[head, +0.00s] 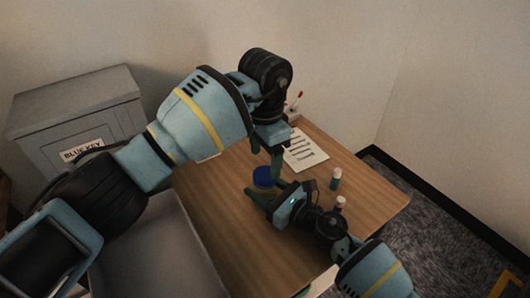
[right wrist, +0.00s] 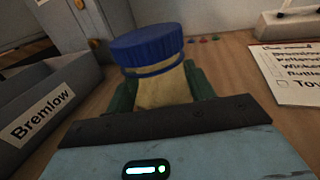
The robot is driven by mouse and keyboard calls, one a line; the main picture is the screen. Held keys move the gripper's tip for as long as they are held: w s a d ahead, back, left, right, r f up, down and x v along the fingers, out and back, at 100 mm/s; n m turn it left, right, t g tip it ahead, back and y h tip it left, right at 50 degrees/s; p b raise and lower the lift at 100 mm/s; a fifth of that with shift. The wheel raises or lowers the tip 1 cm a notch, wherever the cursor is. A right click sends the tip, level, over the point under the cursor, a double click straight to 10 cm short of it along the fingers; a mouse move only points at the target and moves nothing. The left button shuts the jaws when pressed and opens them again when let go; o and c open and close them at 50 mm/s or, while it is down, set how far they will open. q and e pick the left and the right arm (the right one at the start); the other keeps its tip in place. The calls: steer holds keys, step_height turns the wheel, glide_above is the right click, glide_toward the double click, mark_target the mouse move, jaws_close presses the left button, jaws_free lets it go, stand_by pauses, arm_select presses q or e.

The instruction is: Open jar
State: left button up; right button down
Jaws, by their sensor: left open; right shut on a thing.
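The jar has a ribbed blue lid (right wrist: 147,46) and a cream body (right wrist: 160,92), and stands upright on the table in the right wrist view. In the head view only its blue lid (head: 264,180) shows clearly, between the two grippers. My right gripper (head: 264,188) is shut on the jar's body, with green fingers on both sides of it in the right wrist view (right wrist: 160,90). The lid sits above these fingers. My left gripper (head: 266,158) is open and points down just above the lid. I cannot tell whether it touches the lid.
A grey cabinet (head: 75,105) labelled "BLUE KEY" stands at left, beside a grey bin. A bin labelled "Bremlow" (right wrist: 40,118) is left of the jar. A printed sheet (head: 304,152) lies beyond it. Two small bottles, one teal (head: 335,180), stand near my right arm.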

arm_select(q)
steer(key=m, duration=0.6)
steer(key=shift+r, duration=0.3)
steer(key=m, duration=0.7)
steer(key=shift+d+r, duration=0.1)
steer(key=shift+r, duration=0.15)
steer(key=m, duration=0.4)
steer(key=shift+r+m, duration=0.15)
steer(key=shift+m, duration=0.25)
steer(key=m, duration=0.3)
steer(key=shift+r, duration=0.1)
steer(key=m, duration=0.6)
steer(key=shift+r+m, duration=0.25)
steer(key=shift+m, duration=0.15)
steer(key=m, duration=0.4)
steer(key=shift+r+m, duration=0.15)
steer(key=shift+m, duration=0.25)
steer(key=m, duration=0.6)
steer(key=shift+r, duration=0.25)
steer(key=m, duration=0.5)
steer(key=shift+r, duration=0.15)
steer(key=m, duration=0.5)
steer(key=shift+r, duration=0.15)
